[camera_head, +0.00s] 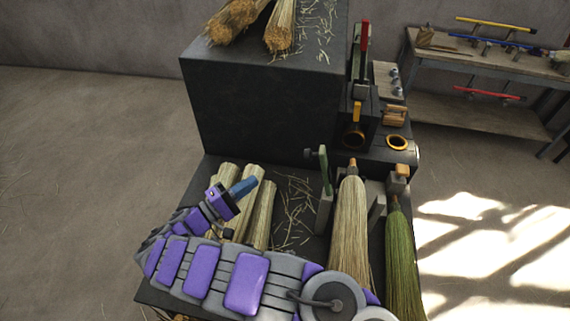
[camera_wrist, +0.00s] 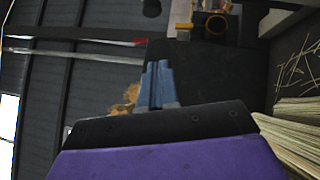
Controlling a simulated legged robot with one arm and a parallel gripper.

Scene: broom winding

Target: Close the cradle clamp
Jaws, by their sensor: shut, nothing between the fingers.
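An upright grey-green lever or clamp arm (camera_head: 324,180) stands at the left side of a straw broom (camera_head: 351,220) on the dark bench; it looks like the cradle clamp, raised. A grey block (camera_head: 376,195) stands at the broom's right, partly hidden by the broom. My gripper (camera_head: 243,187), with blue fingers, is to the left of the lever and apart from it, above straw bundles (camera_head: 262,215). In the wrist view its fingers (camera_wrist: 158,80) are together with nothing between them. The clamp cannot be made out in the wrist view.
A tall dark block (camera_head: 265,105) rises behind my gripper, with straw bundles (camera_head: 280,28) on top. A red-handled lever (camera_head: 363,50) and brass rings (camera_head: 397,142) are behind the broom. A green broom (camera_head: 402,255) hangs at right. A tool table (camera_head: 490,55) stands at the back right.

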